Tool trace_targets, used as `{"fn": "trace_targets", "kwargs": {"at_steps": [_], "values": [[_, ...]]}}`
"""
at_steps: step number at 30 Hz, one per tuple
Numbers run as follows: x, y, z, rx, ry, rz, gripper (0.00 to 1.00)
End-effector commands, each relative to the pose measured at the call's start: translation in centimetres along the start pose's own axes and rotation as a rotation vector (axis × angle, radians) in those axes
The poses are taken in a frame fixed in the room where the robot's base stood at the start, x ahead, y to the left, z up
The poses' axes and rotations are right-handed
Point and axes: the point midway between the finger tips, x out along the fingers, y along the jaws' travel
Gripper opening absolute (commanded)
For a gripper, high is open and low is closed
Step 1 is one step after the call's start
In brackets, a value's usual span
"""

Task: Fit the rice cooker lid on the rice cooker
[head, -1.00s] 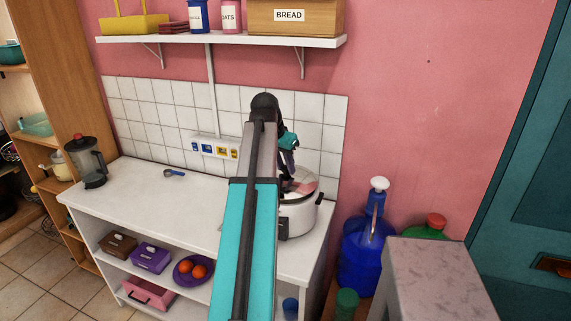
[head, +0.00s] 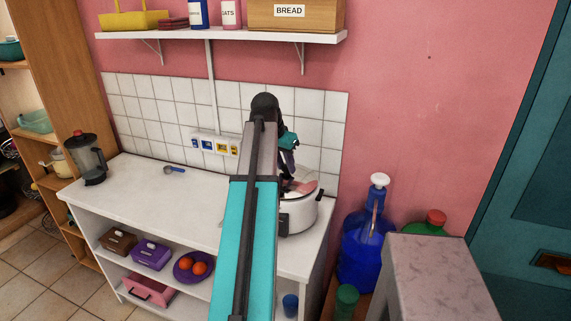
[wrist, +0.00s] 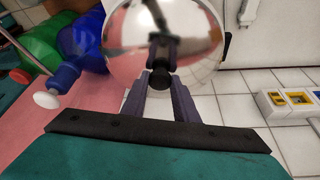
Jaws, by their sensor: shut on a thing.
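The white rice cooker (head: 297,216) stands at the right end of the white counter, partly hidden behind my arm. The shiny round rice cooker lid (wrist: 197,35) fills the top of the wrist view, with its dark knob (wrist: 160,79) between my fingers. My gripper (wrist: 161,74) is shut on this knob. In the head view the lid (head: 303,187) is at the cooker's mouth, reflecting pink. I cannot tell whether it sits flush all round. My arm and gripper hide its left part, and the lid hides most of the cooker in the wrist view.
A blue bottle (head: 365,250) and a green bottle (head: 432,226) stand right of the counter. A wall shelf (head: 220,40) runs above. A wall socket strip (head: 214,145) is behind. A blender (head: 87,160) and a blue scoop (head: 174,169) are on the counter's left; its middle is clear.

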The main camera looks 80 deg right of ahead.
Motion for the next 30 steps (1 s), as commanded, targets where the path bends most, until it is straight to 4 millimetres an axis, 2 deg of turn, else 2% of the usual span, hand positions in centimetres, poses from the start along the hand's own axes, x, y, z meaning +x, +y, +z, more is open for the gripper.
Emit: {"fn": "trace_targets", "kwargs": {"at_steps": [18,19,22,28,29,30], "values": [[0.77,0.02,0.30,0.000,0.001,0.000,0.00],[0.75,0.02,0.28,0.000,0.001,0.000,0.30],[0.73,0.02,0.27,0.000,0.001,0.000,0.47],[0.74,0.02,0.28,0.001,0.000,0.000,0.48],[0.77,0.02,0.31,0.000,0.000,0.000,0.50],[0.77,0.02,0.31,0.000,0.000,0.000,0.57]]}}
